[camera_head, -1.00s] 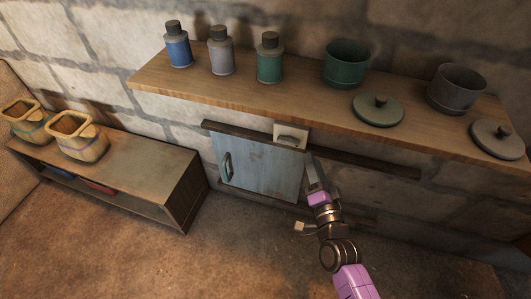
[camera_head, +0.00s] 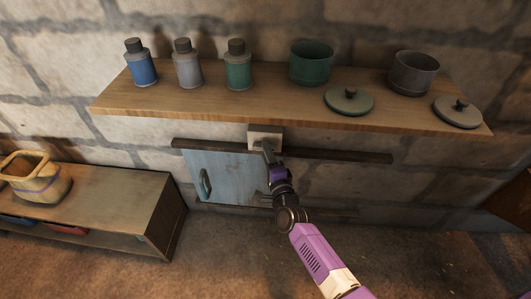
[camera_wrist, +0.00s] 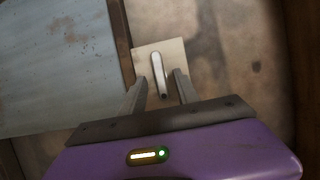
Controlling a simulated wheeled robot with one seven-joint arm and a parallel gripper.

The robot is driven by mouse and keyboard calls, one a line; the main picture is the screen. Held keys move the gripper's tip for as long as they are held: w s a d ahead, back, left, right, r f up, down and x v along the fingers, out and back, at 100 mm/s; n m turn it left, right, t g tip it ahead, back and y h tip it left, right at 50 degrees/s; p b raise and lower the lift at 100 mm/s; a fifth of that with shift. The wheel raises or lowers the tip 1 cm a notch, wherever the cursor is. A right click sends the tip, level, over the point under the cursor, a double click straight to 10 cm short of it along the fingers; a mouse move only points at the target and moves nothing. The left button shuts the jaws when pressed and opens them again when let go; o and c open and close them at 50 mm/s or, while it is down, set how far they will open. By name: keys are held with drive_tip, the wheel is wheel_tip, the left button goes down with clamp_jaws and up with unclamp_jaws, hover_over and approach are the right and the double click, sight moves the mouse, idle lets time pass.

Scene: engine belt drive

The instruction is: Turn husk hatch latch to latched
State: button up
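The husk hatch is a worn pale-blue sliding panel (camera_head: 225,174) with a teal handle (camera_head: 205,184), set below the wooden shelf. Its latch is a cream square plate (camera_head: 265,132) at the panel's upper right. In the wrist view the plate (camera_wrist: 175,53) carries a light grey lever (camera_wrist: 158,74), which points down the picture, slightly tilted. My gripper (camera_wrist: 157,80) is open, with one finger on each side of the lever. Gaps show between the lever and both fingers. In the head view my gripper (camera_head: 268,150) is in front of the plate and hides the lever.
The wooden shelf (camera_head: 290,112) juts out just above the latch, bearing several bottles, pots and lids. Dark rails (camera_head: 340,156) run above and below the hatch. A low bench (camera_head: 120,205) with a sack stands at left. Open floor lies in front.

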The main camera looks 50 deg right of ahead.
drive_tip(key=shift+w+d, duration=0.35)
drive_tip(key=shift+w, duration=0.25)
clamp_jaws()
